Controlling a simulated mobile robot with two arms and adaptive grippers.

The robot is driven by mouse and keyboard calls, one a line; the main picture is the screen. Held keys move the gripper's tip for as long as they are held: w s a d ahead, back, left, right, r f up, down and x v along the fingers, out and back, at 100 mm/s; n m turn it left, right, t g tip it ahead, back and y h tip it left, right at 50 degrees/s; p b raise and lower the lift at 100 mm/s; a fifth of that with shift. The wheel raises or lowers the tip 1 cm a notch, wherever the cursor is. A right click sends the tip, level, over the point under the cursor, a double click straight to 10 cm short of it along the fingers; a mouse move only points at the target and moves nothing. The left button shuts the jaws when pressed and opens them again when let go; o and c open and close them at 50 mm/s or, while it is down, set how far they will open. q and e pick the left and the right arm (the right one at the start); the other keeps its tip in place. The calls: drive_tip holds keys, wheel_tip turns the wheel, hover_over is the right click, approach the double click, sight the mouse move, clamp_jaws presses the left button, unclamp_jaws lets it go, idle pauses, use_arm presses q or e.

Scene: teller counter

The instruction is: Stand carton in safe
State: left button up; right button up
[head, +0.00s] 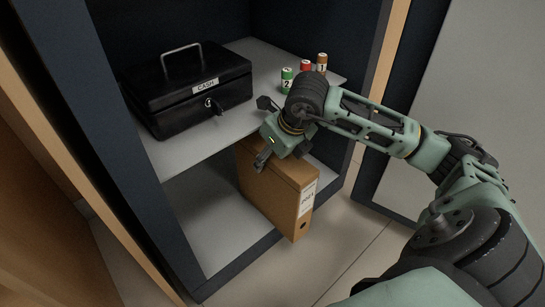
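A brown carton (276,196) with a white label on its narrow front face stands upright in the lower compartment of the dark safe (195,235). Its front end reaches the safe's front edge and seems to stick out a little past it. Its upper rear part is hidden by the shelf and my gripper. My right gripper (262,132) is at the shelf's front edge, just above the carton's top. Its fingers are spread apart, with nothing seen between them; whether the lower finger touches the carton I cannot tell. My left gripper is not in view.
The shelf (190,150) bears a black cash box (190,88) with a key in its lock. A green roll (287,80), a red roll (305,66) and a brown roll (322,62) stand behind my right wrist. The compartment floor left of the carton is clear.

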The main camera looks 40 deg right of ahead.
drive_tip(key=shift+o, duration=1.2)
drive_tip(key=shift+f, duration=0.1)
drive_tip(key=shift+s+f, duration=0.1)
drive_tip(key=v, duration=1.2)
